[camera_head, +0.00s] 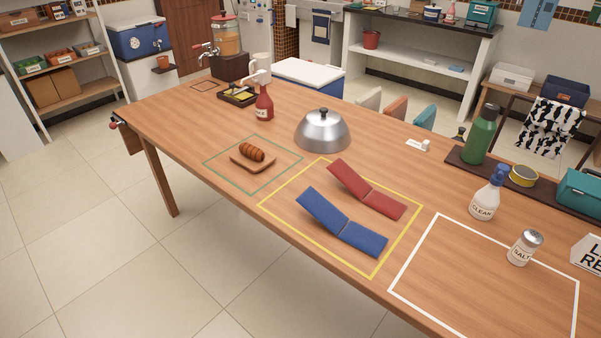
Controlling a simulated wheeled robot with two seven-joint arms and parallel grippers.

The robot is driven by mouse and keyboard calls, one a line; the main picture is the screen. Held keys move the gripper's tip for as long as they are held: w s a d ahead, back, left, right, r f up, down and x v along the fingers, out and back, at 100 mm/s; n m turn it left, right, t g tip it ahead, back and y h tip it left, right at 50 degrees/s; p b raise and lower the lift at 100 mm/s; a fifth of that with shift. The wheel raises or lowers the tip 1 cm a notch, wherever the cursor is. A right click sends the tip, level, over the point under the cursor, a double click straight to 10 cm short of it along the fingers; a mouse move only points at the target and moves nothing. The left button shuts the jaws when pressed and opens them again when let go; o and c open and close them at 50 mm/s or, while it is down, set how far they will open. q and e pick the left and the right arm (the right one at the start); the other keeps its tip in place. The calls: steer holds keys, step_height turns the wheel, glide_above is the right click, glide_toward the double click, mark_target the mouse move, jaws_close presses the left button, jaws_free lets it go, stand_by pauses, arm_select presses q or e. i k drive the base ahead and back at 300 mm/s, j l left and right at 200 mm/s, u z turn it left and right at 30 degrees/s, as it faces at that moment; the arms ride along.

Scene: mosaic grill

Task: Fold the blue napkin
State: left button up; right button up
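The blue napkin (362,238) lies on the wooden table inside the yellow outlined square. It has two panels joined at a crease; the left panel appears tilted up a little and the right panel looks flat. A red napkin (386,202) of the same two-panel shape lies just behind it, in the same square, with its left panel also appearing raised. Neither of my grippers shows in the head view, and nothing is touching the blue napkin.
A metal dome (322,131) stands behind the napkins. A board with a browned food item (252,153) sits left in a green outline. A spray bottle (487,194) and salt shaker (524,247) stand right. The white outlined area (470,290) is mostly clear.

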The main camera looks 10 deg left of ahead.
mark_target(312, 200)
steer(key=i+j+z, duration=0.15)
steer(key=j, duration=0.35)
steer(key=i+j+z, duration=0.2)
steer(key=j, duration=0.25)
steer(key=j+z, duration=0.15)
steer(key=j, duration=0.35)
